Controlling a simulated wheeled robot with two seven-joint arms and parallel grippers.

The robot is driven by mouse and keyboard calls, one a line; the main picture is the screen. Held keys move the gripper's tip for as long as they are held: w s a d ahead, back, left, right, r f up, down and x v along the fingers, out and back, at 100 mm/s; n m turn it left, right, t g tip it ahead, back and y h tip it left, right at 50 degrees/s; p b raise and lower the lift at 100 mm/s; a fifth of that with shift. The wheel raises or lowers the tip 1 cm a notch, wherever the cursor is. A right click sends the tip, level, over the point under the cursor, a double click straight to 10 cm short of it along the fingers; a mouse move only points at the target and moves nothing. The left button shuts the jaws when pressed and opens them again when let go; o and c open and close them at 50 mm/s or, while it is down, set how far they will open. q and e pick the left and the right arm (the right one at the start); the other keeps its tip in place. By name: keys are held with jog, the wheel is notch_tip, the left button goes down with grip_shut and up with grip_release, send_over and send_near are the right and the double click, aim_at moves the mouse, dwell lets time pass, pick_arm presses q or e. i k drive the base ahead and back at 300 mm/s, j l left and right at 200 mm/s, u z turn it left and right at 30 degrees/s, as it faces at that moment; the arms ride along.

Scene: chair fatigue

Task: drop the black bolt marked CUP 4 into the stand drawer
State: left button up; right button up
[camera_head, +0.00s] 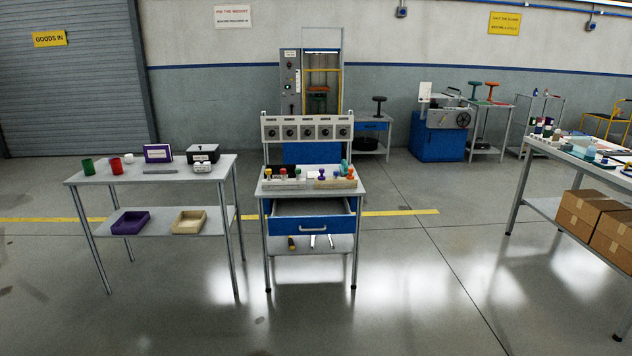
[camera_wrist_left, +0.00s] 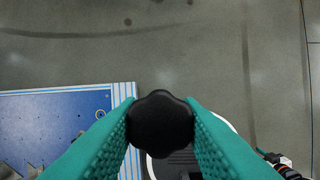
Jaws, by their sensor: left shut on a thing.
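My left gripper (camera_wrist_left: 160,112) shows in the left wrist view, its two teal fingers shut on a black bolt (camera_wrist_left: 161,128) with a lobed, knob-like head. I see no readable marking on the head, and the shank is hidden beneath it. In the head view the stand (camera_head: 358,187) is a grey-topped bench in the middle. Its blue stand drawer (camera_head: 285,227) is pulled out, with the open inside showing above the front. Neither gripper shows in the head view, so the bolt is seen only in the wrist view, above the floor.
Several coloured tools stand in trays on the stand top, below a gauge panel (camera_head: 306,130). A side table (camera_head: 107,178) at left holds cups and boxes, with a purple tray (camera_head: 130,222) below. A bench with cardboard boxes (camera_head: 585,210) is at right. The floor in front is clear.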

aim_at(317, 215)
jog(key=i+j, duration=0.1)
jog(key=i, duration=1.9)
jog(key=i+z, duration=0.3)
jog(key=i+j+z, duration=0.3)
jog(key=i, duration=0.2)
jog(key=i+j+z, duration=0.1)
jog(key=i+z, duration=0.25)
jog(key=i, duration=0.1)
